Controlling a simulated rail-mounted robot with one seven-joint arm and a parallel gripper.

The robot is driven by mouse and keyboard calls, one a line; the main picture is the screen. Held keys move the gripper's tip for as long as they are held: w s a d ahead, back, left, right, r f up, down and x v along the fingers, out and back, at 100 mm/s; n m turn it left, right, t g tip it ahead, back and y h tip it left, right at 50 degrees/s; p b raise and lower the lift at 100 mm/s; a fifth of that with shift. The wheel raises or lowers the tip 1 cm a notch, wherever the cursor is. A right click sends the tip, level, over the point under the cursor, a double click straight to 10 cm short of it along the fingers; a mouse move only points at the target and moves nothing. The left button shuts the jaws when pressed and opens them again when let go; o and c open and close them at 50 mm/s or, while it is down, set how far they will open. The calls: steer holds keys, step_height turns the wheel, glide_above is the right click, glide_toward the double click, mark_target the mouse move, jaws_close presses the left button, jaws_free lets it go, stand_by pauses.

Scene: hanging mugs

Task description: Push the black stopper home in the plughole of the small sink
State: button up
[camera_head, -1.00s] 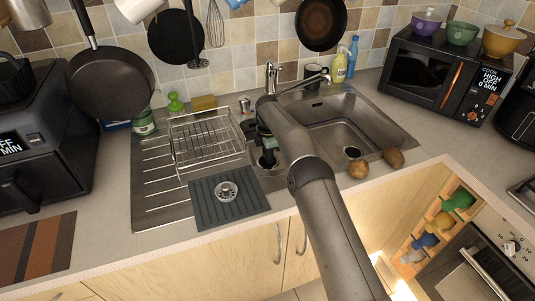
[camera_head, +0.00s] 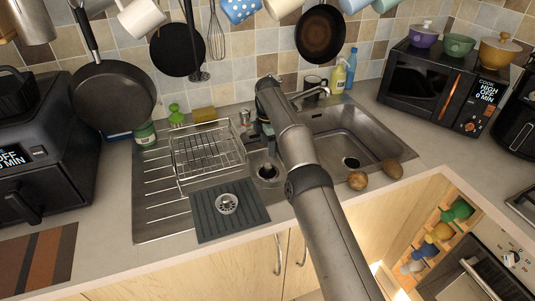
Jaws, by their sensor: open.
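The small sink (camera_head: 257,183) is the narrow bowl between the dish rack and the large sink. A dark round shape (camera_head: 267,171) with a paler rim lies at its plughole. I cannot tell whether it is the black stopper or the bare hole, nor how deep it sits. My gripper (camera_head: 266,138) is above the back of the small sink, apart from the plughole. It is open, mostly hidden by my forearm, with nothing visible held in it.
A wire dish rack (camera_head: 207,150) stands left of the small sink. A metal strainer (camera_head: 227,203) lies on a dark ribbed mat (camera_head: 248,207) in front. The tap (camera_head: 312,93) is behind; the large sink (camera_head: 375,137) and two potatoes (camera_head: 358,180) are to the right.

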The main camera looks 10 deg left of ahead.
step_height(320, 180, up, 7)
steer(key=p, duration=0.5)
steer(key=s+d+r+m, duration=0.3)
steer(key=d+r+m, duration=0.3)
steer(key=d+r, duration=0.4)
steer(key=s+d+r+m+b, duration=0.1)
steer(key=s+d+r+m, duration=0.5)
steer(key=s+d, duration=0.3)
steer(key=s+d+m+t, duration=0.1)
steer(key=s+d+m, duration=0.65)
steer(key=s, duration=0.65)
steer(key=s+d+f+m, duration=0.2)
steer(key=s+d+f, duration=0.1)
steer(key=s, duration=0.6)
steer(key=s+d+f+m+b, duration=0.1)
steer(key=s+d+f+m, duration=0.2)
steer(key=s, duration=0.6)
steer(key=shift+s+f, duration=0.15)
steer(key=shift+f, duration=0.55)
